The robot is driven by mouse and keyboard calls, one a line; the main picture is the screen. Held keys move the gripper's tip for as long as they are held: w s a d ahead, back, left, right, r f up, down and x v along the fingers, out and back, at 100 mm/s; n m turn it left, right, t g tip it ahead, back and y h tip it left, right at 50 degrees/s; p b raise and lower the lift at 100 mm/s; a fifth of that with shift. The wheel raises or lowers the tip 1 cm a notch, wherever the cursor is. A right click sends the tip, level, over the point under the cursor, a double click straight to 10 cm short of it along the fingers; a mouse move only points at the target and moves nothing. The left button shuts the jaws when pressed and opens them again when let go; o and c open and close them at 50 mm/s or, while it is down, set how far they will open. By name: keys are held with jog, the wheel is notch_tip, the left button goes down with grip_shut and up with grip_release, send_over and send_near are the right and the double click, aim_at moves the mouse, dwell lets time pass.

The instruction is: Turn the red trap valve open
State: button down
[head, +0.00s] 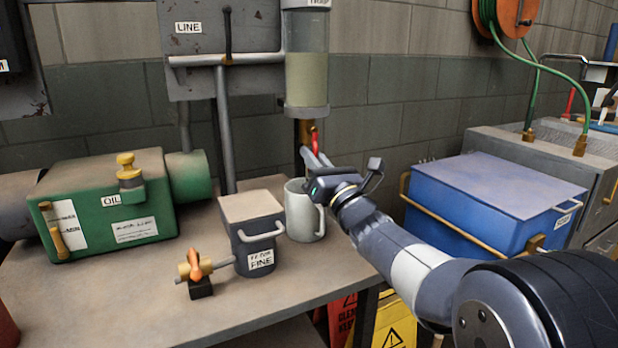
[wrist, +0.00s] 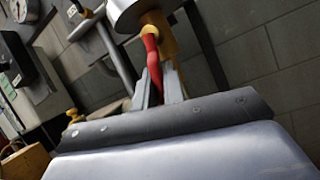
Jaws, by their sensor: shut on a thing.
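The trap (head: 307,72) is a clear cylinder on the wall with yellowish contents and a partly cut-off label. Below it hangs a brass valve body (head: 304,130) with a red valve handle (head: 315,138). The wrist view shows the red handle (wrist: 151,52) hanging nearly along the brass body (wrist: 165,42), with its lower end between my fingers. My gripper (head: 308,157) is shut on the red handle, reaching up from the lower right. Its two grey fingers also show in the wrist view (wrist: 158,85). The fingers partly hide the handle's lower end and the valve outlet.
A grey mug (head: 301,222) stands on the bench below the valve, close under my gripper. Beside it is a grey canister (head: 252,246) with a small orange-handled valve (head: 195,266). A green oil box (head: 105,205) is left; a blue box (head: 490,200) is right.

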jog(key=shift+w+d+f+n+g+y+b, duration=0.1)
jog(key=shift+w+d+n+g+y+b, duration=0.15)
jog(key=shift+n+b, duration=0.45)
jog(key=shift+d+f+n+g+y+b, duration=0.1)
jog(key=shift+n+g+y+b, duration=0.25)
jog(key=shift+n+b, duration=0.3)
jog(key=shift+r+n, duration=0.1)
jog(key=shift+n, duration=0.15)
jog(key=c, duration=1.8)
grip_release()
jog(key=shift+o, duration=0.2)
jog(key=shift+d, duration=0.1)
jog(key=v, duration=1)
jog(key=shift+s+d, duration=0.2)
jog(key=shift+s, duration=0.1)
